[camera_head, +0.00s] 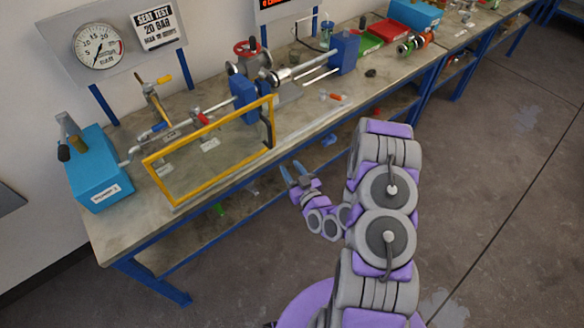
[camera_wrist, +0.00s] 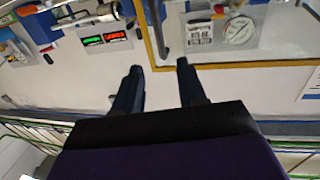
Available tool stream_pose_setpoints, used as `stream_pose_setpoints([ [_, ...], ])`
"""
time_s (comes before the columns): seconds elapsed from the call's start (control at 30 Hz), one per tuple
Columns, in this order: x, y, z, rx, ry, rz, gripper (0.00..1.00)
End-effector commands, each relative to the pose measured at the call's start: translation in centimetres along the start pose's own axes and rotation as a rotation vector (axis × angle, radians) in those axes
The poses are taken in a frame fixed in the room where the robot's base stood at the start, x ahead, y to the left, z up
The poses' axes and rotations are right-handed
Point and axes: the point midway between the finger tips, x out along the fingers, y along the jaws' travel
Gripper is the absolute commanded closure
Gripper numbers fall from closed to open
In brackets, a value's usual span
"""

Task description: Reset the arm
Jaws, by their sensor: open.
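My arm (camera_head: 386,200) rises from the purple base at the bottom of the head view and folds over towards the bench. My gripper (camera_head: 294,174) is in front of the bench's front edge, below the yellow frame. Its two blue fingers are apart with nothing between them. In the wrist view my gripper (camera_wrist: 157,78) also shows open and empty, with the fingers pointing towards a wall.
The workbench (camera_head: 120,232) carries a yellow frame (camera_head: 208,190), a blue box (camera_head: 97,178), a flanged vessel with a red handwheel (camera_head: 247,60), and green and red trays (camera_head: 386,30). A pressure gauge (camera_head: 98,46) hangs behind. The floor (camera_head: 490,170) at right is clear.

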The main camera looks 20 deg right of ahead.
Motion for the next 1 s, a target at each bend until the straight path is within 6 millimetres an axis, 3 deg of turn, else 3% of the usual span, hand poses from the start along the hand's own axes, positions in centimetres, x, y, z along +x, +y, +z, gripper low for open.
stream_pose_setpoints([
  [0.67, 0.5, -0.3, 0.2, -0.024, -0.036, -0.029, 0.59],
  [1.0, 2.1, -0.7, 1.2, -0.187, -0.365, -0.157, 0.59],
])
